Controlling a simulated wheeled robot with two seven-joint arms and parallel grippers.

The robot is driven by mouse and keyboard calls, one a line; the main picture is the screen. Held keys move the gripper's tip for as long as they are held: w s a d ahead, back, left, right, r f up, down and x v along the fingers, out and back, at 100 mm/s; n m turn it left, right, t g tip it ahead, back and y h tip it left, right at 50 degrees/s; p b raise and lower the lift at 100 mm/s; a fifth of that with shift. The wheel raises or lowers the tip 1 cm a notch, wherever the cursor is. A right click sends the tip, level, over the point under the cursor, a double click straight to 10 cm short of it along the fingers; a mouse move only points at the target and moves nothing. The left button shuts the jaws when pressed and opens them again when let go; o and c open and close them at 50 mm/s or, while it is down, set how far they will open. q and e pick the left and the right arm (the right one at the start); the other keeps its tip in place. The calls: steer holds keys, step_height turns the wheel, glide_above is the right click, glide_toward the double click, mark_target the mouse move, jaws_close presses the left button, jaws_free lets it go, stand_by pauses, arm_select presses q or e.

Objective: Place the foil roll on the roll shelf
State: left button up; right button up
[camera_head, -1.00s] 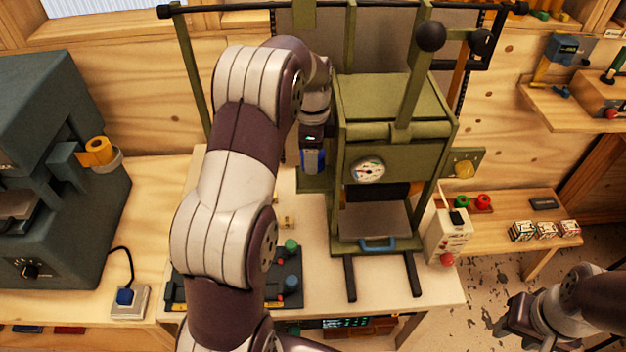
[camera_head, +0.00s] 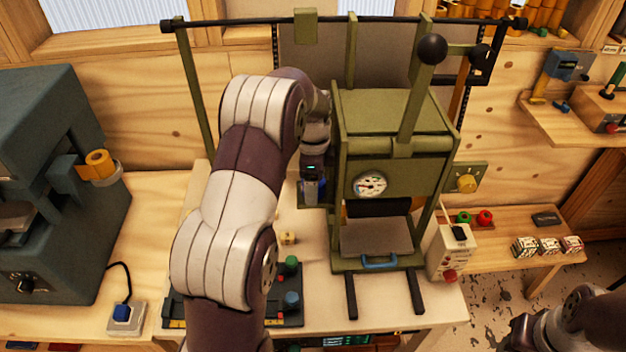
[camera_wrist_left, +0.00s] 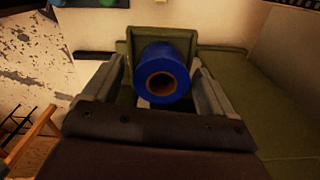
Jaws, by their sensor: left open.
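The blue foil roll (camera_wrist_left: 163,75) has a brown core and is at the olive shelf (camera_wrist_left: 186,36) on the left side of the green press. In the wrist view it sits between the fingers of my left gripper (camera_wrist_left: 160,82), which is open around it. In the head view my left gripper (camera_head: 312,186) hangs beside the press and covers much of the roll. The contact between roll and shelf is hidden. My right gripper (camera_head: 524,334) is at the lower right, partly cut off, its jaws unclear.
The green press (camera_head: 395,130) with its lever stands close to the right of my left gripper. A control box (camera_head: 450,252) is right of the press.

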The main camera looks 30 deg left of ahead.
arm_select(q)
step_height(320, 180, up, 4)
steer(key=shift+w+f+p, duration=0.1)
steer(key=shift+f+p, duration=0.1)
steer(key=shift+p, duration=0.2)
step_height(320, 180, up, 8)
steer(key=p, duration=0.8)
steer(key=s+d+n, duration=0.6)
steer(key=s, duration=0.4)
steer(key=s+d+n+t, duration=0.1)
steer(key=s+d+n, duration=0.5)
steer(key=s, duration=0.4)
steer(key=shift+s+f+n, duration=0.15)
steer(key=shift+f+n, duration=0.05)
steer(key=shift+n, duration=0.3)
